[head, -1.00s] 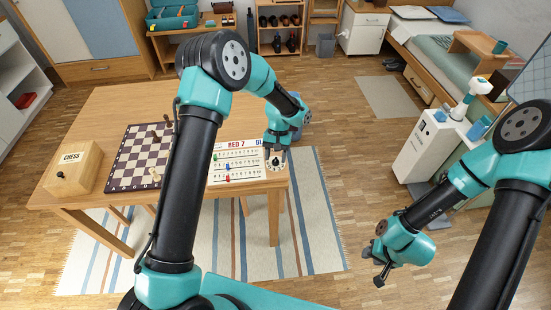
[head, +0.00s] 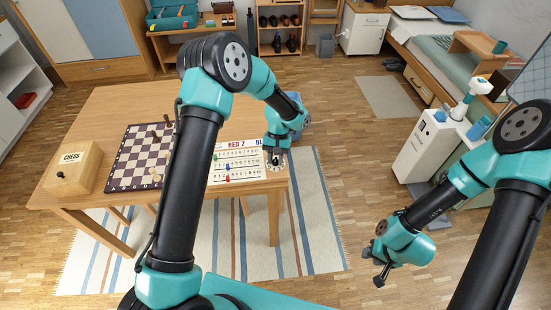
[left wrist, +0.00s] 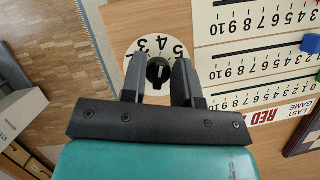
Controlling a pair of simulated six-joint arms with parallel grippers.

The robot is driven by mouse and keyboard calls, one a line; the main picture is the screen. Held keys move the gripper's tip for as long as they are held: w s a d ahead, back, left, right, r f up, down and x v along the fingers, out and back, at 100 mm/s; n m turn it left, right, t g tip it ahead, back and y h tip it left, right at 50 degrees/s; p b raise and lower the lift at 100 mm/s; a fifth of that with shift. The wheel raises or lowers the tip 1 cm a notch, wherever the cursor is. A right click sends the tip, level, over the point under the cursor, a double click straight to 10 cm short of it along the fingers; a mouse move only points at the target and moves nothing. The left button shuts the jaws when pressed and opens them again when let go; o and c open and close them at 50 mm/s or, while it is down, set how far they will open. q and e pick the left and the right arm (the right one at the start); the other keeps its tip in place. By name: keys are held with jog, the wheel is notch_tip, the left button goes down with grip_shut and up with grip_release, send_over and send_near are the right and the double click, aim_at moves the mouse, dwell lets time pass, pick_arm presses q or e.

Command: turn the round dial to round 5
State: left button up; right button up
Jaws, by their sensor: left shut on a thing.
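The round dial (head: 276,168) has a white face with black numbers and sits at the table's right front corner, beside the scoreboard. In the left wrist view the dial face (left wrist: 173,43) shows 3, 4 and 5 along its upper edge. Its black knob (left wrist: 159,72) bears a white mark, pointing roughly between 4 and 5. My left gripper (head: 276,157) points down over the dial, shut on the knob; its fingers stand on both sides of it (left wrist: 159,78). The lower part of the dial is hidden. My right gripper (head: 376,267) is open and empty over the floor.
The scoreboard (head: 237,165) with coloured pegs lies left of the dial. A chessboard (head: 138,158) and a wooden chess box (head: 72,167) are further left on the table (head: 115,102). A white cabinet (head: 424,148) stands off to the right.

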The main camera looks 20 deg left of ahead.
pick_arm(q)
jog(key=shift+m, duration=0.3)
jog(key=m+y, duration=0.1)
jog(key=m, duration=0.2)
jog(key=shift+m+t+y, duration=0.4)
jog(key=shift+m+y, duration=0.5)
jog(key=shift+m, duration=1.3)
jog(key=o, duration=0.9)
jog(key=v, duration=1.7)
jog(key=shift+w+r, duration=0.1)
jog(key=shift+r, duration=0.1)
